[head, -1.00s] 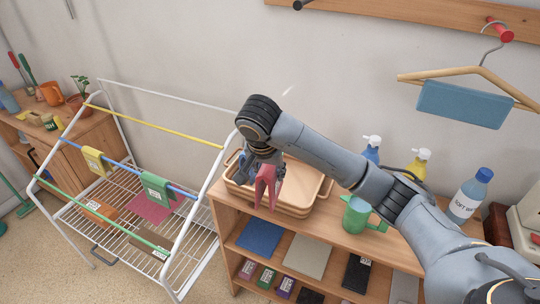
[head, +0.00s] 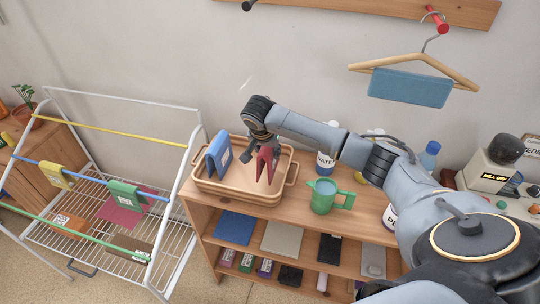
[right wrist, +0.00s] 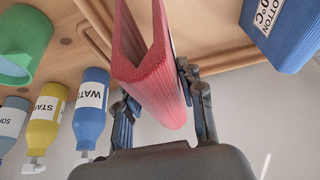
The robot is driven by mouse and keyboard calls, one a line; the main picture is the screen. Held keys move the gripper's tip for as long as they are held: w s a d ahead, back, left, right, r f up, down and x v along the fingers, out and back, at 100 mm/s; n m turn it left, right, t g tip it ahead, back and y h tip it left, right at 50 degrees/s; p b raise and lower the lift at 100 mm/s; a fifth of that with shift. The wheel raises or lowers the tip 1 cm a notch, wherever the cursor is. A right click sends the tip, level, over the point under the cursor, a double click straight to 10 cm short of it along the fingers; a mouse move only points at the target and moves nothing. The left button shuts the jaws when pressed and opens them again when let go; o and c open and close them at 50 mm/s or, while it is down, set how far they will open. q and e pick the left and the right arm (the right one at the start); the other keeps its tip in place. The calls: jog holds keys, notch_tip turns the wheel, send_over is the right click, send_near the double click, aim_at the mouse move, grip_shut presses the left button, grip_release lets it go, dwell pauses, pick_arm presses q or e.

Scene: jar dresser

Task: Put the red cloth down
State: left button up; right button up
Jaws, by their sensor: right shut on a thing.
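The red cloth (head: 265,166) hangs folded from my right gripper (head: 264,146) in the head view. It is over the wooden tray (head: 236,196); I cannot tell whether its lower edges touch the tray floor. In the right wrist view the red cloth (right wrist: 150,65) sits between the two fingers of my right gripper (right wrist: 160,95), which is shut on it. A blue folded cloth (head: 218,154) with a white label stands at the tray's left end, just left of the red cloth. My left gripper is not in view.
The tray stands on a wooden shelf unit. A green jug (head: 323,196) is right of the tray, with bottles behind it. A white drying rack (head: 182,190) with several cloths stands left. A hanger with a teal cloth (head: 410,87) hangs above. The tray's middle is clear around the red cloth.

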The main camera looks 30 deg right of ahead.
jog(key=shift+d+f, duration=0.25)
jog(key=shift+d, duration=0.05)
jog(key=f+p, duration=0.1)
jog(key=f, duration=0.2)
jog(key=shift+d+f, duration=0.15)
jog(key=shift+d, duration=0.05)
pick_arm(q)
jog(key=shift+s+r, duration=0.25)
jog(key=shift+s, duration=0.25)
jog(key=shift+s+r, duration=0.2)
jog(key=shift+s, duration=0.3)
pick_arm(e)
jog(key=shift+f, duration=0.15)
jog(key=shift+f, duration=0.2)
jog(key=o, duration=0.9)
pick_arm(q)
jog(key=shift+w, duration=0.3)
pick_arm(e)
jog(key=shift+r, duration=0.1)
